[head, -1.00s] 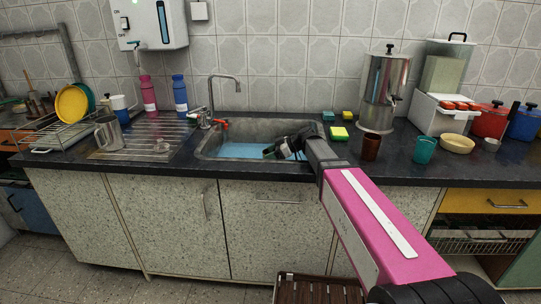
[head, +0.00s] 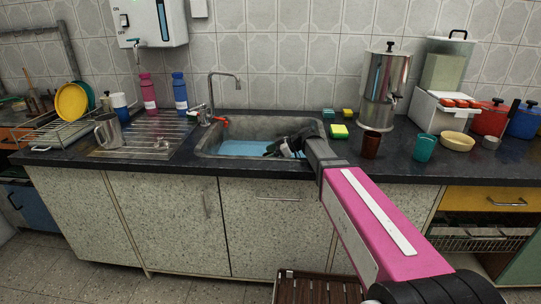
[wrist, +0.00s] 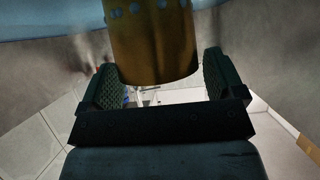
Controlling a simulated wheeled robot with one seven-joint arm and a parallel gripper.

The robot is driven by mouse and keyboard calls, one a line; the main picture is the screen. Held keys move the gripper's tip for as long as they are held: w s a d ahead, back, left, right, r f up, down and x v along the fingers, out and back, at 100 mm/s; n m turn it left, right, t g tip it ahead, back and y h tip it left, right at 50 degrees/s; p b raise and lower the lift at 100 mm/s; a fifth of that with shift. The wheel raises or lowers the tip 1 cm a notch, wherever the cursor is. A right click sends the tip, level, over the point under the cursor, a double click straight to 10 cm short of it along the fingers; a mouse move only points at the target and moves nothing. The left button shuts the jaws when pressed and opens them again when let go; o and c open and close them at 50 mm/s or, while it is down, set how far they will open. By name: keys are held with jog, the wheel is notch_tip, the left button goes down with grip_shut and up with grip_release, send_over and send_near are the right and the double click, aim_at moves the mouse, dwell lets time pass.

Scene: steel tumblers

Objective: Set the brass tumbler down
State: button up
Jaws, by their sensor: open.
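In the wrist view the brass tumbler (wrist: 152,35) is at the top middle, between the two green-padded fingers of my gripper (wrist: 158,62). The fingers are open. A narrow gap shows at the right finger; contact at the left one is unclear. The tumbler's far end is cut off by the frame edge. In the head view my gripper (head: 287,144) reaches down into the sink (head: 207,142), over its blue bottom (head: 243,148). I cannot make out the tumbler there, and the wrist view does not show what it rests on.
A faucet (head: 240,90) stands behind the sink. Sponges (head: 339,130), a brown tumbler (head: 371,145) and a teal cup (head: 424,148) are on the counter to the right.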

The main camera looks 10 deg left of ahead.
jog(key=r+v, duration=0.1)
jog(key=v, duration=0.7)
jog(key=shift+a, duration=0.2)
